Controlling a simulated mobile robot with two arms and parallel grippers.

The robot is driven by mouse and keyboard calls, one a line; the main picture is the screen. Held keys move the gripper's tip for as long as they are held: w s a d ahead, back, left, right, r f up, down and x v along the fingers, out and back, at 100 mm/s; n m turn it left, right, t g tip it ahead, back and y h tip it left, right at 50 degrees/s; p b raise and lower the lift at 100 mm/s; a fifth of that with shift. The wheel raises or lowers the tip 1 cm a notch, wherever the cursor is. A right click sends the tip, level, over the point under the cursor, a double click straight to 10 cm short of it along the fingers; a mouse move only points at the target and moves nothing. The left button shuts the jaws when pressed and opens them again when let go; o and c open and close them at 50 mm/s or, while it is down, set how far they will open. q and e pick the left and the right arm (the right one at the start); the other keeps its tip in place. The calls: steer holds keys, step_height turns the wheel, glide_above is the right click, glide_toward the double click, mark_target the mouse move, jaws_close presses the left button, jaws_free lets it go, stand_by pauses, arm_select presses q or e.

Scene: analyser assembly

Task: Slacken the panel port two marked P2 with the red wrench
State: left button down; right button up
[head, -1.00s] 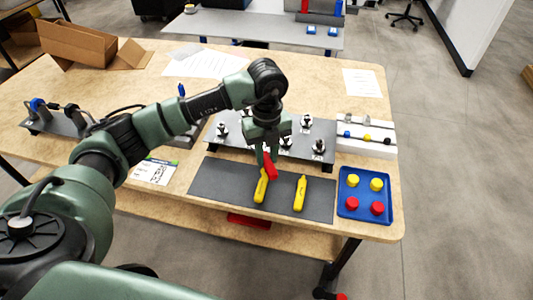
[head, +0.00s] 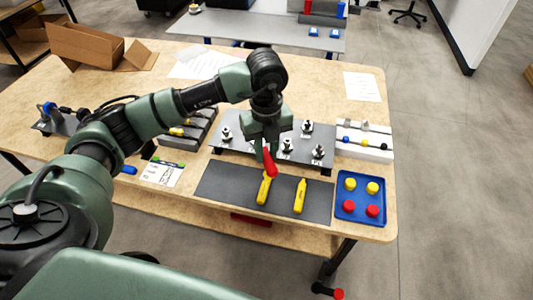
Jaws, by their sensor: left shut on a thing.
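The wrench's other end is hidden by the gripper. The grey panel (head: 240,149) stands just behind, with several upright metal ports on it. Ports show at its left (head: 227,133), back right (head: 307,128), front middle (head: 288,147) and front right (head: 318,152). Their labels are too small to read, so I cannot tell which is P2. The wrench appears apart from the ports. My right gripper is not in view.
Two yellow tools (head: 300,197) lie on the dark mat (head: 232,184). A blue tray (head: 361,212) with red and yellow caps is at right, below a white rack (head: 376,155). A cardboard box (head: 85,45) is far left.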

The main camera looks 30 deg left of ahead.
arm_select(q)
steer(key=shift+r, duration=0.85)
steer(key=shift+f, duration=0.1)
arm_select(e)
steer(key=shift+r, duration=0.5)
